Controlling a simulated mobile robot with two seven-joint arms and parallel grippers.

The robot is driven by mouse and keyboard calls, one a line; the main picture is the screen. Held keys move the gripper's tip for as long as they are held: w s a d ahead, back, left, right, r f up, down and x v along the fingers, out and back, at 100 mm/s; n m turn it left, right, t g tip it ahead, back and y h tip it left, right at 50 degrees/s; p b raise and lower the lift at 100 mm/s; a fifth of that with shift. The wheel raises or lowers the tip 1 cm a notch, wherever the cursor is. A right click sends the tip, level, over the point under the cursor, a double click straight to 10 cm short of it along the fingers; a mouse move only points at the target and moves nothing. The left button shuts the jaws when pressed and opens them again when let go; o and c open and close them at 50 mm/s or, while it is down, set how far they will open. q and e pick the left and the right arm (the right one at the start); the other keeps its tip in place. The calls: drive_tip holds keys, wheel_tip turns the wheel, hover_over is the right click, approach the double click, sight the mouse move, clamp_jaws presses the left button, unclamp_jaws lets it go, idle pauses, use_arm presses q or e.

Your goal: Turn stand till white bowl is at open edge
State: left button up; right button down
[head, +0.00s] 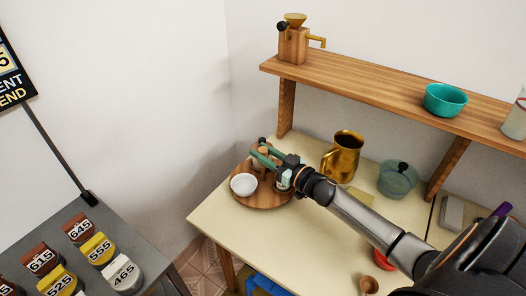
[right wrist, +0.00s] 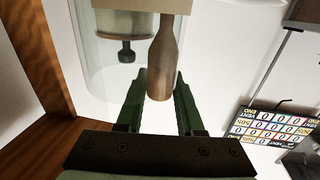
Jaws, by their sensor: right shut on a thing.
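The round wooden stand (head: 262,200) sits at the left corner of the pale table. The white bowl (head: 243,184) is on it, at the left front as seen in the head view. My right gripper (head: 264,154) reaches over the stand from the right. Its green fingers are shut on a brown wooden handle (right wrist: 163,60), which shows between them in the right wrist view. The gripper and wrist hide part of the stand, including some things on its right side. My left gripper is not in view.
A brass pitcher (head: 344,157) and a green lidded pot (head: 398,179) stand on the table (head: 300,235) right of the stand. A wooden shelf (head: 375,84) above carries a grinder (head: 293,42) and a teal bowl (head: 445,99). Bare tabletop lies in front of the stand.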

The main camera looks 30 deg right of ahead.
drive_tip(key=shift+d+n+g+y, duration=0.1)
drive_tip(key=shift+n+g+y, duration=0.3)
drive_tip(key=shift+n+y, duration=0.75)
drive_tip(key=shift+n+g+y+b, duration=0.6)
drive_tip(key=shift+y+b, duration=0.15)
drive_tip(key=shift+y, duration=0.5)
drive_tip(key=shift+n+y, duration=0.25)
drive_tip(key=shift+y, duration=0.15)
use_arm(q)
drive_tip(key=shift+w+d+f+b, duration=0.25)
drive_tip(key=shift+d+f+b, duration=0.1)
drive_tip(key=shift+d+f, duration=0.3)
use_arm(e)
drive_tip(key=shift+g+y, duration=0.3)
drive_tip(key=shift+g, duration=0.1)
drive_tip(key=c, duration=0.5)
unclamp_jaws()
drive_tip(key=shift+c, duration=0.2)
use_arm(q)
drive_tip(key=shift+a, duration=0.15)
